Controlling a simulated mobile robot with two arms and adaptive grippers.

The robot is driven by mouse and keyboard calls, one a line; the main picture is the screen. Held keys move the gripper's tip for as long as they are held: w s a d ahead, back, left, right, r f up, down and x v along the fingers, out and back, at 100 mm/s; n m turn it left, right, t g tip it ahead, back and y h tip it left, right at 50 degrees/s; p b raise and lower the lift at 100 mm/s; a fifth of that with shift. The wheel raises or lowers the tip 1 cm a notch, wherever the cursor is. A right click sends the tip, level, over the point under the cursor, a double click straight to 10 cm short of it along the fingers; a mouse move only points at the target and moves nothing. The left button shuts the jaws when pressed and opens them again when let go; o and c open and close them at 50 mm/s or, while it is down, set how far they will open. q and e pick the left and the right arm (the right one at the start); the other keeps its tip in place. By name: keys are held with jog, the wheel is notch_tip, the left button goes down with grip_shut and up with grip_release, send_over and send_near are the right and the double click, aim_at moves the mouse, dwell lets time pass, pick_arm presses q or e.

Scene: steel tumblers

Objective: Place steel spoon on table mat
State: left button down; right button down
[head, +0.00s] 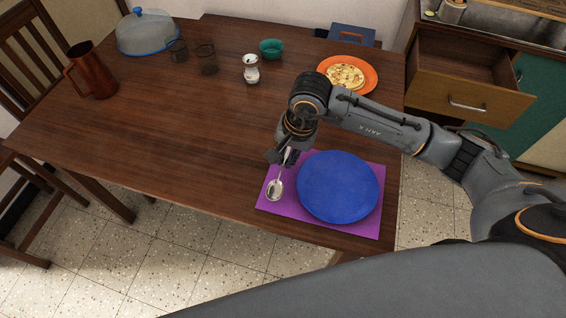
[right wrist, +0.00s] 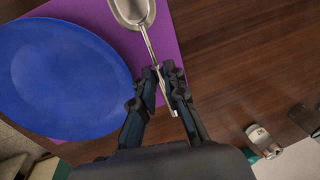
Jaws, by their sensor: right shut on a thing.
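The steel spoon (head: 275,187) is held by its handle in my right gripper (head: 284,158), which is shut on it. Its bowl points toward the front edge of the table, over the left part of the purple table mat (head: 365,228). In the right wrist view the spoon (right wrist: 133,12) runs between the fingertips of my right gripper (right wrist: 161,80), with the mat (right wrist: 180,52) behind it. I cannot tell whether the spoon touches the mat. A blue plate (head: 338,187) lies on the mat, just right of the spoon. My left gripper is not in view.
An orange plate with flat food (head: 346,76), a teal bowl (head: 270,48), a shaker (head: 251,70), two dark glasses (head: 207,59), a brown jug (head: 92,72) and a covered dish (head: 146,32) stand farther back. The table's left middle is clear. A drawer (head: 468,100) hangs open at right.

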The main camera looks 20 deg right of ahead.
aim_at(285, 161)
jog(key=f, duration=0.1)
jog(key=f+p, duration=0.1)
jog(key=f, duration=0.1)
jog(key=shift+w+a+f, duration=0.15)
jog(key=shift+a, duration=0.25)
jog(key=shift+f, duration=0.35)
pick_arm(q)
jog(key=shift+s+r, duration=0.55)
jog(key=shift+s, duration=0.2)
pick_arm(e)
jog(key=shift+f, duration=0.1)
jog(key=c, duration=1.4)
grip_release()
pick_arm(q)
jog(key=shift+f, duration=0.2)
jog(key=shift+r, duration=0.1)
